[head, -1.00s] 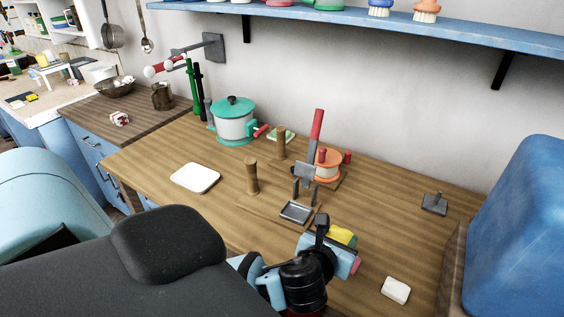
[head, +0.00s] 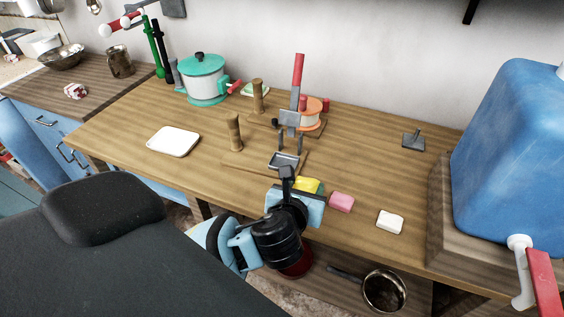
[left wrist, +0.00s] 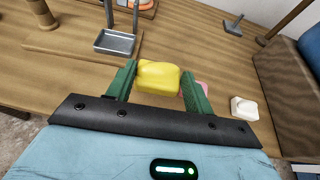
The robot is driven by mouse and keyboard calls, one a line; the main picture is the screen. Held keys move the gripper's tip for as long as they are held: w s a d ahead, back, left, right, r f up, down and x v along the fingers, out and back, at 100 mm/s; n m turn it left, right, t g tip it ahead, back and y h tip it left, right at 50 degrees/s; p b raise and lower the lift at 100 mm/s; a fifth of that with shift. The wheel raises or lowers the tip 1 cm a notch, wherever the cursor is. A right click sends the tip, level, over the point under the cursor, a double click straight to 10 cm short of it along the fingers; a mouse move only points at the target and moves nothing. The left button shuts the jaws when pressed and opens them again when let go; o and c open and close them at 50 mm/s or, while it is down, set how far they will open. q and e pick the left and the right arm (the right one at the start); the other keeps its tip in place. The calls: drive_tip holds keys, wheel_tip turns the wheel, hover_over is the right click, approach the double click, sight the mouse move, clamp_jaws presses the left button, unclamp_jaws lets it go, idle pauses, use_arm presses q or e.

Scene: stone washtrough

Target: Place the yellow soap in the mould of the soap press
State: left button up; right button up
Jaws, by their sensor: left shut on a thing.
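The yellow soap (head: 307,185) is held between the fingers of my left gripper (head: 300,186), just above or at the table; the gap is hard to judge. In the left wrist view the yellow soap (left wrist: 158,77) sits between the two green fingertips. The soap press (head: 292,125) stands beyond it, with a red-handled lever raised upright. Its grey, square, shallow mould (head: 283,161) is empty in the left wrist view (left wrist: 115,42) and lies ahead and to the left of the soap there. My right gripper is not in view.
A pink soap (head: 341,202) and a white soap (head: 390,222) lie to the right of my left gripper. A white dish (head: 173,141) lies left, near wooden posts (head: 235,132). A blue tank (head: 505,150) stands at the right. The table's front edge is close.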

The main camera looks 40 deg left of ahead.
use_arm(q)
drive_tip(key=w+a, duration=0.2)
drive_tip(key=a, duration=0.1)
drive_tip(key=w+a+f, duration=0.1)
drive_tip(key=w+a, duration=0.2)
drive_tip(key=a, duration=0.1)
drive_tip(key=w+a, duration=0.2)
drive_tip(key=a, duration=0.2)
drive_tip(key=shift+w+a+f+b, duration=0.15)
drive_tip(key=shift+w+a+b, duration=0.1)
drive_tip(key=shift+w+b, duration=0.1)
drive_tip(key=shift+w+a, duration=0.25)
drive_tip(key=shift+a, duration=0.25)
wheel_tip(320, 180, down, 3)
drive_tip(key=shift+s+d+f+b, duration=0.1)
drive_tip(key=shift+b, duration=0.2)
drive_tip(key=shift+f, duration=0.15)
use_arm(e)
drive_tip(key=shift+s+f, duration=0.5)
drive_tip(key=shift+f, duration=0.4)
use_arm(q)
drive_tip(key=shift+f, duration=0.15)
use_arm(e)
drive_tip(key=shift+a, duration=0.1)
use_arm(q)
drive_tip(key=o, duration=1)
